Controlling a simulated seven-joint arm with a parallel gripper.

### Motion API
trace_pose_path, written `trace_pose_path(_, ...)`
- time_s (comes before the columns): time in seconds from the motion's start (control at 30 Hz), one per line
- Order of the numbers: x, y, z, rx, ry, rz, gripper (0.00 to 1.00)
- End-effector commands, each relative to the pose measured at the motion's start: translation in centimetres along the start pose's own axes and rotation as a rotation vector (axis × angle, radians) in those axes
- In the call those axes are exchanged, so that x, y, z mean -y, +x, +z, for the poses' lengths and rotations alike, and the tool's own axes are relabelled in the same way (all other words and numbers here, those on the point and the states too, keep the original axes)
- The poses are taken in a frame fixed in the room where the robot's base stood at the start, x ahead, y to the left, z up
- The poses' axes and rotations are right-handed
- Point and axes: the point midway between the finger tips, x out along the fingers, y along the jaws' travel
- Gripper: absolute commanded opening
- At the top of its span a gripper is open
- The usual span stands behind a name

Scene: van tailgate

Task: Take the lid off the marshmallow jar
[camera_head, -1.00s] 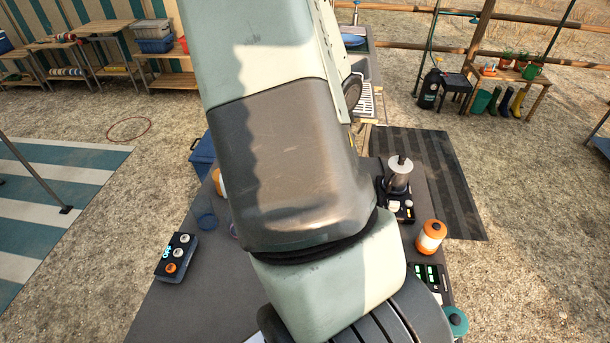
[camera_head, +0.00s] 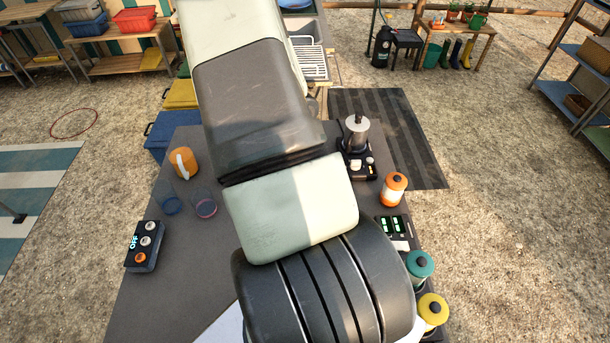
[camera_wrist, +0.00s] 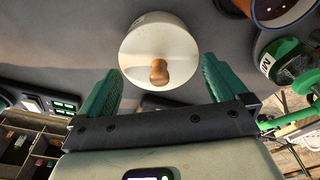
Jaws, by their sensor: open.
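In the wrist view, a round white lid (camera_wrist: 150,42) with a wooden knob (camera_wrist: 159,72) shows in front of my gripper (camera_wrist: 160,82). I cannot tell how far the fingertips are from the lid. In the head view my arm covers the gripper and this jar.
At the table's right edge stand an orange jar (camera_head: 394,190), a teal jar (camera_head: 419,267) and a yellow jar (camera_head: 432,309). A moka pot (camera_head: 356,134) stands behind. A control box (camera_head: 144,247) lies left, with bare table (camera_head: 190,280) beside it.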

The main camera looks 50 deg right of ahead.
Motion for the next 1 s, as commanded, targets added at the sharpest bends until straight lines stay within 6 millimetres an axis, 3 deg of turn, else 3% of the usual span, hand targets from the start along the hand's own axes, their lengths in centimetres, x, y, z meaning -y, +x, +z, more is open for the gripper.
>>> trace_pose_path(0.27,0.00,0.48,0.04,0.000,0.000,0.000,1.00)
trace_pose_path(0.6,0.01,0.49,0.07,0.001,-0.001,0.000,0.53)
trace_pose_path(1.0,0.02,0.56,0.12,0.001,-0.002,0.001,0.51)
